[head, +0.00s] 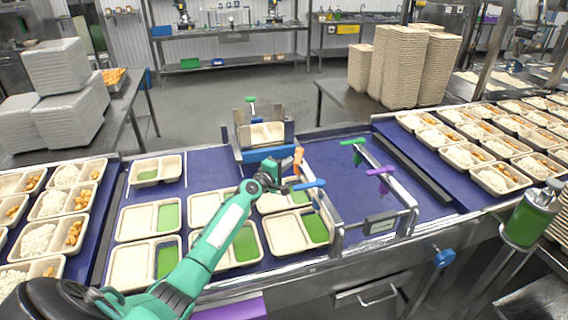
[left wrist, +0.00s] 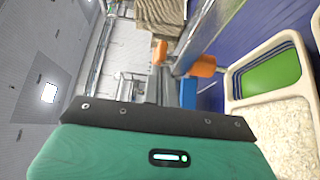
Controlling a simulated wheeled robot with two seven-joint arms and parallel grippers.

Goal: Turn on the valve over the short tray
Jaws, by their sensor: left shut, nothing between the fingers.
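My left gripper (head: 283,187) is at the end of my green arm, over the trays in the middle of the blue belt; it is shut and empty. Its fingers are small and partly hidden. Close by are an orange valve handle (head: 298,158) and a blue valve handle (head: 310,184). The left wrist view also shows an orange handle part (left wrist: 203,66) and a blue part (left wrist: 187,92). A green handle (head: 352,141) and a purple handle (head: 380,171) are farther right. A smaller tray (head: 147,174) is at the belt's far left. Which tray a valve covers is unclear.
Trays with green compartments (head: 135,222) lie on the belt around my arm. A metal frame (head: 400,192) stands right of them. Filled trays (head: 500,178) line the right, and stacked trays (head: 400,70) stand behind. The blue belt right of the frame is bare.

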